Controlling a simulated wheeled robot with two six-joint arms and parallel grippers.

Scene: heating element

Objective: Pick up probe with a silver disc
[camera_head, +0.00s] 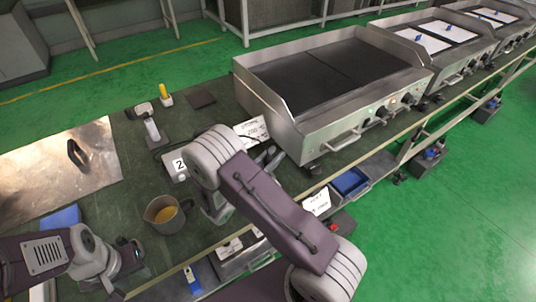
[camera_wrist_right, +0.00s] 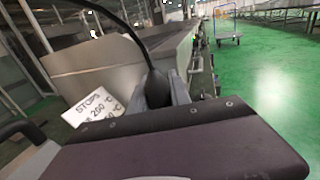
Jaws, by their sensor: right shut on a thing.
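My right gripper (camera_head: 268,157) is beside the front left corner of the griddle, partly hidden behind my right arm. In the right wrist view its two grey fingers (camera_wrist_right: 160,92) are shut on a black probe handle (camera_wrist_right: 157,88), with a black cable rising from it in an arc. I see no silver disc; the probe's far end is hidden. My left gripper (camera_head: 132,255) is low at the left, near the table's front edge. It is small and dark, and I cannot tell its opening.
A steel griddle (camera_head: 300,128) stands right of my right gripper, with a white temperature sign (camera_head: 251,131) beside it. The dark mat (camera_head: 115,210) has free patches.

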